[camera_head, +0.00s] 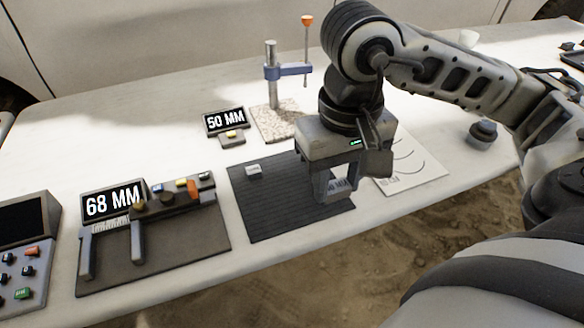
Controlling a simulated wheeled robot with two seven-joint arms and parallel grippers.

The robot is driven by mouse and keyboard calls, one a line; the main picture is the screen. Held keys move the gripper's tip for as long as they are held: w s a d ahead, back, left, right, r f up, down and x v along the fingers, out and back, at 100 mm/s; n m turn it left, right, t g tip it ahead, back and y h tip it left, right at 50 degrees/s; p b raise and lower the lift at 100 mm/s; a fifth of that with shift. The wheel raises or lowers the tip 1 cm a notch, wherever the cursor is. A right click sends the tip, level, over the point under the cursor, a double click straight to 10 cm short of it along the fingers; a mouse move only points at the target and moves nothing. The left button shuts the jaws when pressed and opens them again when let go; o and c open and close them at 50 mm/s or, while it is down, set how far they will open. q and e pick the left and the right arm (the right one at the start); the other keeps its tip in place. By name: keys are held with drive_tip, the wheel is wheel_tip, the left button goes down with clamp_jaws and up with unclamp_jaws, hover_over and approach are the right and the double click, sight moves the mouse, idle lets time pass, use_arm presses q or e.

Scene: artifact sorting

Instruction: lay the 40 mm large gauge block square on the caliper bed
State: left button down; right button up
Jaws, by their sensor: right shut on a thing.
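My right gripper (336,190) points down over the right part of a dark ribbed mat and is shut on a pale gauge block (341,184). The block is mostly hidden behind the fingers, and the printing on its face is too small to read surely. I cannot tell whether it touches the mat. The caliper (160,200) lies at the left on a dark bed (185,245). Its two grey jaws stand apart toward the front, and its display (112,203) reads 68 MM. My left gripper is not in view.
The dark mat (265,215) bears a small pale block (253,169). Behind it stand a 50 MM display (225,121) and a post gauge (271,75) on a stone base. A button panel (22,265) is far left. A marked white sheet (415,165) and dark knob (483,131) are right.

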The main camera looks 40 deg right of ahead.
drive_tip(key=w+f, duration=0.3)
drive_tip(key=w, duration=0.3)
hover_over(292, 197)
wheel_tip(292, 197, down, 6)
drive_tip(key=shift+s+r, duration=0.1)
drive_tip(key=shift+f, duration=1.55)
drive_tip(key=shift+f, duration=0.2)
drive_tip(key=o, duration=1)
